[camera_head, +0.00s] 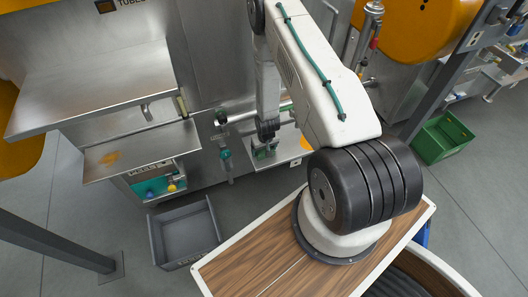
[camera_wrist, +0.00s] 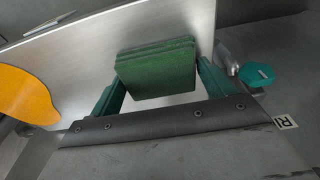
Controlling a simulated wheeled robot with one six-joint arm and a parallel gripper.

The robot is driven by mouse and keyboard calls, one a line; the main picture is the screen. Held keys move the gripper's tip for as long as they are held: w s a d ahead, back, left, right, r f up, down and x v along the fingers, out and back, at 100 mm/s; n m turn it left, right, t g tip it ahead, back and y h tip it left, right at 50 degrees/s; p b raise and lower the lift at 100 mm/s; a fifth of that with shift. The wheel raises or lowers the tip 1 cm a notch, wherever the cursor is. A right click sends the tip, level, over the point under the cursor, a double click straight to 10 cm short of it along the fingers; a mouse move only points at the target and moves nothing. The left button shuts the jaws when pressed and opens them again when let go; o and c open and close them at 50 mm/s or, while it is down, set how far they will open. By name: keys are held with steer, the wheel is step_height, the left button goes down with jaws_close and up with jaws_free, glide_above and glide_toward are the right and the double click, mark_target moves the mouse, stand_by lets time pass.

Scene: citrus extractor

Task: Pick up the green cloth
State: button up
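The green cloth (camera_wrist: 156,72) is a folded, flat pad of several layers on a metal shelf (camera_wrist: 90,58) in the wrist view. My gripper (camera_wrist: 161,80) has its two green fingers spread, one on each side of the cloth's near part. Whether either finger touches the cloth I cannot tell. In the head view my gripper (camera_head: 264,150) is low over the small metal shelf (camera_head: 287,150) at the machine's front. The cloth cannot be made out clearly there behind the arm.
A teal knob (camera_wrist: 257,75) on a metal stem stands close to my right finger. An orange patch (camera_wrist: 26,95) lies on the shelf at left. A grey bin (camera_head: 185,236) and a green crate (camera_head: 441,138) stand on the floor. A larger metal shelf (camera_head: 140,150) juts out at left.

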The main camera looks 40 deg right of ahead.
mark_target(264, 150)
steer(key=shift+c, duration=0.2)
steer(key=shift+r, duration=0.85)
step_height(264, 150, up, 2)
steer(key=shift+s+r, duration=0.1)
steer(key=shift+s, duration=0.05)
steer(key=s+a, duration=0.3)
steer(key=s, duration=0.4)
steer(key=s+a+r, duration=0.1)
steer(key=s+a, duration=0.2)
steer(key=s, duration=0.4)
steer(key=shift+s+a, duration=0.2)
steer(key=shift+a, duration=0.05)
steer(key=shift+r, duration=0.1)
steer(key=shift+o, duration=0.9)
steer(key=shift+c, duration=0.5)
